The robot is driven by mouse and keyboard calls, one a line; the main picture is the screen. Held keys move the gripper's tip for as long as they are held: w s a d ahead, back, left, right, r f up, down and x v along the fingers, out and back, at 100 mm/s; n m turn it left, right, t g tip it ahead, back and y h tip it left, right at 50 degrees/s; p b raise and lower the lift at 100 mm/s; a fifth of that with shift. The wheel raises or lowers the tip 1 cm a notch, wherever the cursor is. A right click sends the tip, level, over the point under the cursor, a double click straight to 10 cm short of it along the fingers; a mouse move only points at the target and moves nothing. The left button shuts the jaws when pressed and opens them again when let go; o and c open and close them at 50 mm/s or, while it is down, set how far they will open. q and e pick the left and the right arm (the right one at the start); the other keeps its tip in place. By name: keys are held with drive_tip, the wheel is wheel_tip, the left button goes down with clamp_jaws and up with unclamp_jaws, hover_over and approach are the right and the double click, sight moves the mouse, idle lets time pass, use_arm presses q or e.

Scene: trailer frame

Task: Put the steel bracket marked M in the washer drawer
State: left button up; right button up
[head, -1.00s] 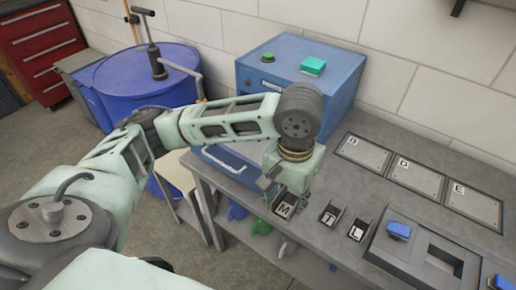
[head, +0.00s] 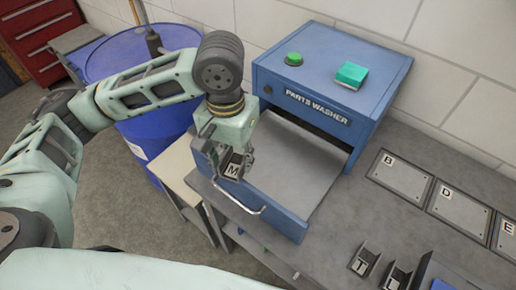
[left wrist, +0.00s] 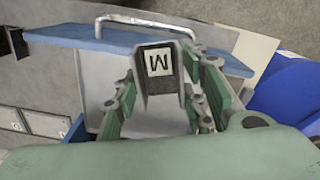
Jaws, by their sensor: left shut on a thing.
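The steel bracket marked M (head: 234,170) is gripped between the fingers of my left gripper (head: 228,163). In the left wrist view the bracket (left wrist: 160,62) sits between the two green fingers (left wrist: 164,80), its M label showing. The washer drawer (head: 290,214) is pulled out of the blue parts washer (head: 330,75). The gripper holds the bracket over the drawer's front part, near the handle (head: 238,202). The drawer's grey floor (left wrist: 100,72) shows beneath it in the left wrist view. The gap between bracket and floor is hard to judge. My right gripper is not in view.
Brackets marked T (head: 363,262) and L (head: 396,278) stand on the grey bench (head: 335,225). Plates marked B (head: 400,172), D (head: 460,205) and E lie right of the washer. A green button (head: 293,59) and teal block (head: 351,74) top the washer. A blue drum (head: 150,110) stands left.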

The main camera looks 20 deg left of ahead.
use_arm(q)
drive_tip(key=w+d+r+m+p, duration=0.2)
drive_tip(key=w+d+r+m, duration=0.15)
drive_tip(key=w+d, duration=0.6)
drive_tip(key=d+f+b, duration=0.3)
drive_tip(key=f+b, duration=0.2)
drive_tip(key=f, duration=0.1)
drive_tip(key=a+f, duration=0.2)
drive_tip(key=a, duration=0.1)
drive_tip(key=w+a+f+p, duration=0.1)
drive_tip(key=a+f, duration=0.1)
drive_tip(key=a, duration=0.2)
drive_tip(key=w+a+f+p, duration=0.1)
drive_tip(key=a+f, duration=0.1)
drive_tip(key=a, duration=0.2)
drive_tip(key=shift+w+f, duration=0.2)
drive_tip(key=shift+a+f, duration=0.15)
drive_tip(key=shift+f, duration=0.05)
drive_tip(key=shift+f+p, duration=0.7)
drive_tip(key=shift+f, duration=1.3)
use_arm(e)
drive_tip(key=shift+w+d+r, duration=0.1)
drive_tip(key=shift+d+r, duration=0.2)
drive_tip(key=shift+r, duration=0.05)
use_arm(q)
drive_tip(key=o, duration=1.4)
drive_tip(key=shift+f, duration=0.1)
drive_tip(key=shift+o, duration=0.2)
